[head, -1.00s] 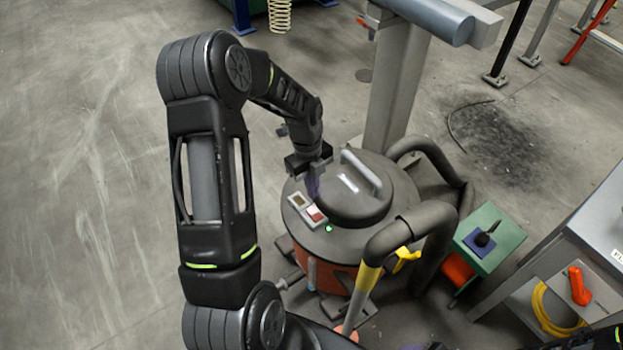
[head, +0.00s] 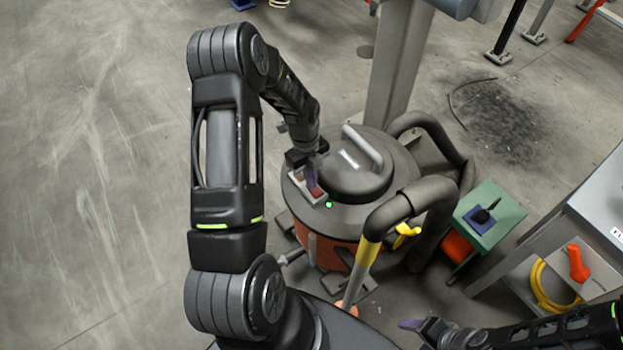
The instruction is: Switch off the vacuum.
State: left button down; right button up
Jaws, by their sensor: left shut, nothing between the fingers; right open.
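The vacuum (head: 365,215) is a drum with a dark grey lid, a lid handle and an orange body. Its switch panel (head: 322,200) sits on the left front of the lid, with a red button (head: 317,192) and a lit green lamp (head: 328,205) beside it. My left gripper (head: 311,182) is shut and empty, pointing down, its fingertips over the panel at the red button. I cannot tell whether they touch it. The fingers hide part of the panel. My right gripper (head: 412,326) is open and empty at the bottom, well away from the vacuum.
A thick dark hose (head: 440,150) and a wand with a yellow grip (head: 365,262) stand right of the vacuum. A green box (head: 490,225) and a grey cart (head: 590,220) are further right. A grey post (head: 395,80) rises behind. The floor at left is clear.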

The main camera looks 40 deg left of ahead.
pick_arm(q)
jog(key=f+b, duration=0.1)
jog(key=a+h+b, duration=0.1)
jog(key=b, duration=0.1)
jog(key=shift+w+a+f, duration=0.2)
jog(key=shift+f, duration=0.2)
jog(key=shift+a, duration=0.1)
jog(key=shift+a+r, duration=0.1)
jog(key=shift+r, duration=0.15)
jog(key=shift+f, duration=0.1)
jog(key=shift+s, duration=0.15)
jog(key=shift+s+d+g, duration=0.3)
jog(key=shift+d, duration=0.6)
